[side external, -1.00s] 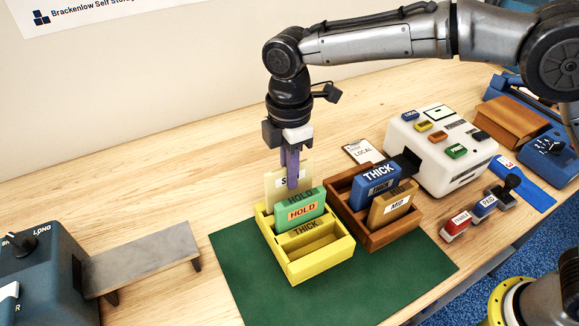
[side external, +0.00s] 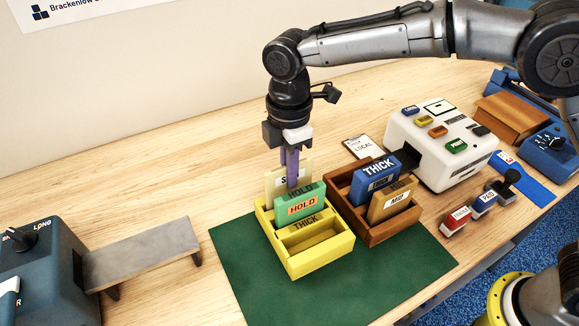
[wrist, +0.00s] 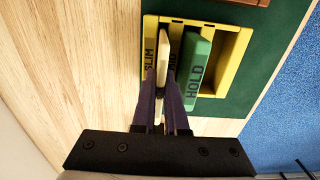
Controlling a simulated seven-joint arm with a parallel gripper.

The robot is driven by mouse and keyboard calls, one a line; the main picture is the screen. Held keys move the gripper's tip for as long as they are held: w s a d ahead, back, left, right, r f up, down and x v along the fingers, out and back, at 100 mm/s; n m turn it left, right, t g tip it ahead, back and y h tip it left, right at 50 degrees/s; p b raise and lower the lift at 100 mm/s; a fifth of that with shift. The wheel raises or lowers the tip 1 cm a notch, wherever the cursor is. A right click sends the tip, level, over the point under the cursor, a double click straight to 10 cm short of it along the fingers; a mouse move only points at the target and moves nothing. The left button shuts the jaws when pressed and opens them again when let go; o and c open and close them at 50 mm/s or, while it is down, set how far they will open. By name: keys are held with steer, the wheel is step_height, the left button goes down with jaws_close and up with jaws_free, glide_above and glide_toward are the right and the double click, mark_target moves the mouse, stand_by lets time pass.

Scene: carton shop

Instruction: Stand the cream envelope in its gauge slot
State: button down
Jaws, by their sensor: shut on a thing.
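The cream envelope (side external: 274,179) stands upright at the back of the yellow gauge rack (side external: 342,250), behind the green HOLD envelope (side external: 302,207). Its white label starts with an S and is partly covered by my fingers. My gripper (side external: 292,183) points straight down and is shut on its top edge. In the wrist view the cream envelope (wrist: 163,58) lines up with the slot beside the SLIM marking, left of the green envelope (wrist: 198,75). Its lower edge is hidden, so I cannot tell whether it touches the slot floor. The front slot, marked THICK, is empty.
A brown wooden rack (side external: 371,233) with a blue THICK envelope (side external: 376,172) and a tan MID envelope (side external: 392,204) stands close on the right. The yellow rack sits on a green mat (side external: 240,270). A grey metal shelf (side external: 143,250) is at left, with bare wood between.

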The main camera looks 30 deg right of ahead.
steer(key=shift+f, duration=0.25)
steer(key=shift+f, duration=0.65)
steer(key=c, duration=0.9)
jaws_free()
steer(key=shift+o, duration=0.2)
steer(key=shift+r, duration=3)
